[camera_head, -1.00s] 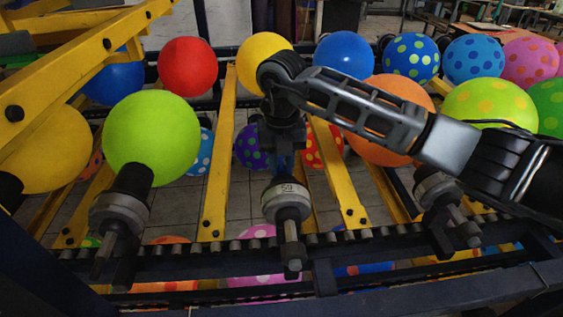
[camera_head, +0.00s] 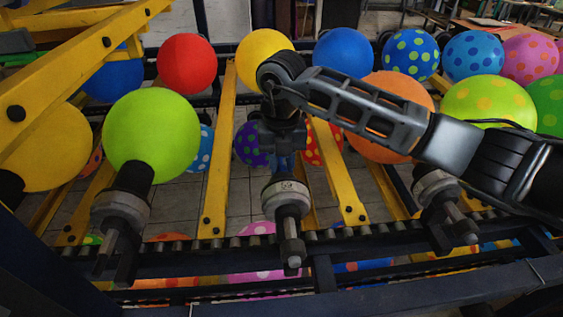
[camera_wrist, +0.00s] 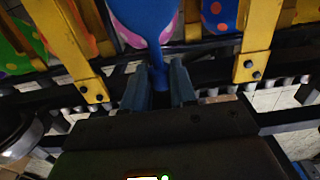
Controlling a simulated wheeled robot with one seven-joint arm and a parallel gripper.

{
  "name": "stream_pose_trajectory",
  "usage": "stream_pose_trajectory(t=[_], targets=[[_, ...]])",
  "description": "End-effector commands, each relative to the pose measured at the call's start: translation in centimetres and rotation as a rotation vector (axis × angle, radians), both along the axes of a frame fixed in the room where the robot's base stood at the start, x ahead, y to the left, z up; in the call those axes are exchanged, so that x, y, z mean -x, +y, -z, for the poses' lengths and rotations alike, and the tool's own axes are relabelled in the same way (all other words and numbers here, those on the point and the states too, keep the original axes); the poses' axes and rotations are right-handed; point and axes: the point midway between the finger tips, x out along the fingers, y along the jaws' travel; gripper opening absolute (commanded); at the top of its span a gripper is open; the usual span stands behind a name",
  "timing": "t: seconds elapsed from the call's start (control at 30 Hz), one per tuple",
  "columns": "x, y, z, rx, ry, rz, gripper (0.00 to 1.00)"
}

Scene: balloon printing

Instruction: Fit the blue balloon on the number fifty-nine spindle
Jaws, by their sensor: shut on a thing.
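The blue balloon (camera_wrist: 145,20) hangs limp in the wrist view, its narrow neck (camera_wrist: 158,75) between the two fingers of my gripper (camera_wrist: 158,88). My gripper (camera_head: 283,160) is shut on it in the head view, where only a little blue shows below the wrist. The number fifty-nine spindle (camera_head: 286,198) is the bare middle one, a grey disc on a shaft, close below my gripper. Its label is hard to read now. I cannot tell whether the balloon touches the spindle. The spindle's top is partly hidden by my gripper.
A green balloon (camera_head: 152,138) sits on the left spindle (camera_head: 120,210). The right spindle (camera_head: 440,190) stands partly behind my arm. Yellow bars (camera_head: 219,150) flank the middle spindle, and a dark roller rail (camera_head: 220,258) runs across the front. Several inflated balloons line the back.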

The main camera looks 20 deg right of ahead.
Motion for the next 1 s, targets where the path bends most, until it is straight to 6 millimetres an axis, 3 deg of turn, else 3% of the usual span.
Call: stream_pose_trajectory(t=[0.1,0.13,0.43,0.73,1.0], targets=[[0.0,0.0,0.0,0.0,0.001,-0.001,0.09],[0.0,0.0,0.0,0.001,0.001,-0.001,0.28],[0.0,0.0,0.0,0.0,0.001,-0.001,0.56],[0.0,0.0,-0.2,0.0,0.001,-0.001,0.56],[0.0,0.0,-2.5,0.001,0.0,-0.001,0.56]])
